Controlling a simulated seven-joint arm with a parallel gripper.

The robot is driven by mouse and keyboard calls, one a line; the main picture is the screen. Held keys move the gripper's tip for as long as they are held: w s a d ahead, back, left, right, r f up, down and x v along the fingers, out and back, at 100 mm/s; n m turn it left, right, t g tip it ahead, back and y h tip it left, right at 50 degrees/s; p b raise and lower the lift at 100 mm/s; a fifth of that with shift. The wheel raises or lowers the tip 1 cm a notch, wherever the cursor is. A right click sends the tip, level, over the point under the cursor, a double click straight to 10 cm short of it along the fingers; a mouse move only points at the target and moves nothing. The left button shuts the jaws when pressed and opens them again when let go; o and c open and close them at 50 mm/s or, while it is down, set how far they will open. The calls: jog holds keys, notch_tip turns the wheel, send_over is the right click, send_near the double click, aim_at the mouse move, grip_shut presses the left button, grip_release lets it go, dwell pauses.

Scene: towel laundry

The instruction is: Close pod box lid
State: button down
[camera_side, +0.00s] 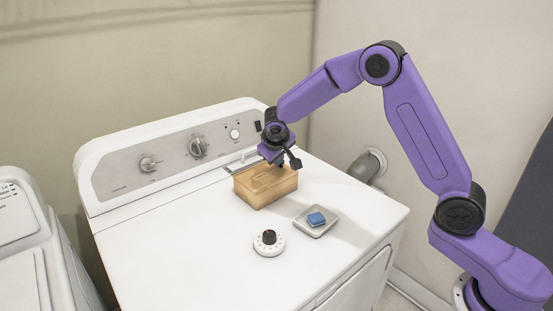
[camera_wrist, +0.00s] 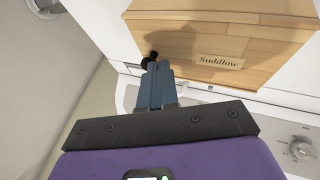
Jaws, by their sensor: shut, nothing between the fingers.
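The pod box (camera_side: 257,194) is a light wooden box on top of the white washing machine. Its top looks flat and covered in both views, with the lid lying down. In the wrist view the box (camera_wrist: 270,78) shows a plank-patterned top and a face with a "Suddlow" label (camera_wrist: 219,61). A dark shadow falls on the wood. My gripper (camera_side: 293,161) is at the rear edge of the box. In the wrist view my gripper (camera_wrist: 157,68) has its fingers together and empty, beside a small black knob-like part (camera_wrist: 150,58). I cannot tell whether they touch the box.
A white dial timer (camera_side: 268,243) and a small tray (camera_side: 317,231) holding a blue block (camera_side: 316,219) sit in front of the box. The control panel (camera_side: 175,155) with knobs rises behind. The washer's left top is clear. Another white appliance (camera_side: 30,245) stands at left.

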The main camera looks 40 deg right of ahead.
aim_at(267, 178)
jog(key=a, duration=0.1)
jog(key=a+r, duration=0.1)
jog(key=a, duration=0.2)
jog(key=shift+s+a+r, duration=0.1)
jog(key=shift+s+r, duration=0.1)
jog(key=shift+s, duration=0.15)
jog(key=v, duration=0.9)
jog(key=s+a+n+g+y, duration=0.25)
jog(key=s+n, duration=0.35)
jog(key=s, duration=1.3)
jog(key=s+d+f+n+g+y, duration=0.1)
jog(key=s+d+f+n, duration=0.1)
jog(key=s, duration=0.8)
jog(key=s+d+f+n+g+y, duration=0.1)
jog(key=s+d+f+n, duration=0.1)
jog(key=s, duration=0.8)
jog(key=shift+s+d+n, duration=0.3)
jog(key=shift+d+n, duration=0.6)
jog(key=shift+d, duration=0.35)
jog(key=shift+r, duration=0.1)
